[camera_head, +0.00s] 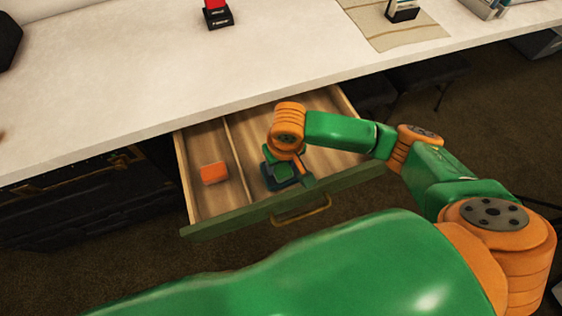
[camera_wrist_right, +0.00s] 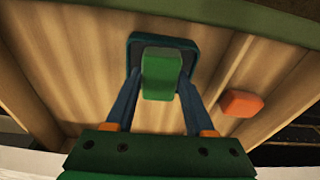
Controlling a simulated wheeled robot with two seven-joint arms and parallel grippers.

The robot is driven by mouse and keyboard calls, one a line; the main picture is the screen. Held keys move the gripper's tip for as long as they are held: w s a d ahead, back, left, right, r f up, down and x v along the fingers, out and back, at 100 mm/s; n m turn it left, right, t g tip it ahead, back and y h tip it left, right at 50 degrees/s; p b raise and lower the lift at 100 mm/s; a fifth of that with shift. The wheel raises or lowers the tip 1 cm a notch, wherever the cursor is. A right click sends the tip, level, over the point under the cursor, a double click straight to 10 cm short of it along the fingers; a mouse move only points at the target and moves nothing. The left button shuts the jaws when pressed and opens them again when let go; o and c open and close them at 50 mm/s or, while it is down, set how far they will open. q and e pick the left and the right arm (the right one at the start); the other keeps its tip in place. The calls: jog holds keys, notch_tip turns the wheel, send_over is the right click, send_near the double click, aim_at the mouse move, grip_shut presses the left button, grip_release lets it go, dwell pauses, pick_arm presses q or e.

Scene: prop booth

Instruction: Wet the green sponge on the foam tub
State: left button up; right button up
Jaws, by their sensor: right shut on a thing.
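The green sponge (camera_wrist_right: 161,74) is held between the two fingers of my right gripper (camera_wrist_right: 160,88) in the right wrist view. The foam tub (camera_wrist_right: 133,51) is a dark blue, shallow square piece in the open drawer, directly beneath the sponge. In the head view my right gripper (camera_head: 288,166) reaches down into the drawer, with the sponge (camera_head: 284,173) over the tub (camera_head: 270,182). The sponge overlaps the tub in both views; I cannot tell whether it touches the foam. My left gripper is not in view.
The wooden drawer (camera_head: 240,207) is pulled out below the white counter (camera_head: 130,90). A divider splits it, and an orange block (camera_head: 214,173) lies in the left compartment. A red-topped dark stand (camera_head: 218,15) and a striped mat (camera_head: 385,35) are on the counter.

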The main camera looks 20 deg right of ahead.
aim_at(281, 166)
jog(key=shift+s+f+p, duration=0.1)
jog(key=shift+s+p, duration=0.05)
jog(key=shift+p, duration=0.25)
dwell(1.0)
notch_tip(281, 166, up, 7)
jog(key=p, duration=0.9)
jog(key=shift+p, duration=0.35)
